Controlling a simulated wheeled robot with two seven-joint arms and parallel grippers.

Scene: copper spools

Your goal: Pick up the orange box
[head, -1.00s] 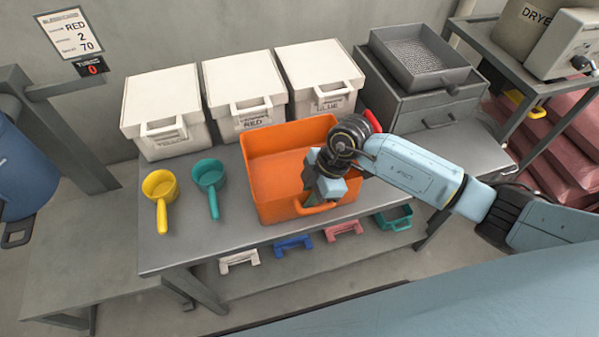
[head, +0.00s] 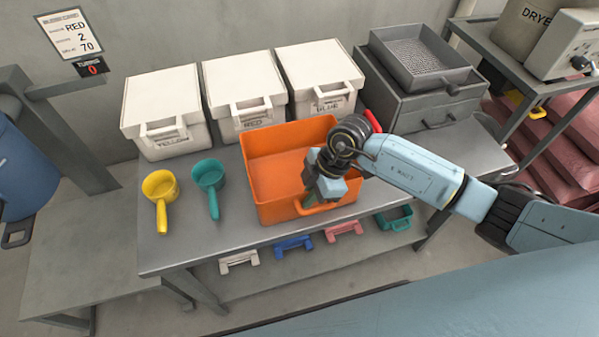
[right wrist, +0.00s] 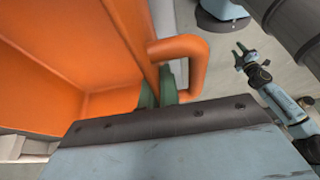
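The orange box (head: 275,172) stands open-topped and upright on the grey table, with a handle on its front wall. My right gripper (head: 312,199) reaches down at that front wall, near the handle's left end. In the right wrist view its green fingers (right wrist: 158,92) sit close together, one on each side of the box's wall beside the handle (right wrist: 187,52). They look shut on the wall; the contact itself is partly hidden. My left gripper (right wrist: 240,52) shows small in the right wrist view, its fingers apart and empty, away from the box.
Several white lidded bins (head: 243,90) stand behind the box. Yellow (head: 160,190) and teal (head: 208,178) scoops lie to its left. A grey drawer unit with a sieve tray (head: 418,55) is at the back right. Small coloured containers (head: 293,245) sit on the lower shelf.

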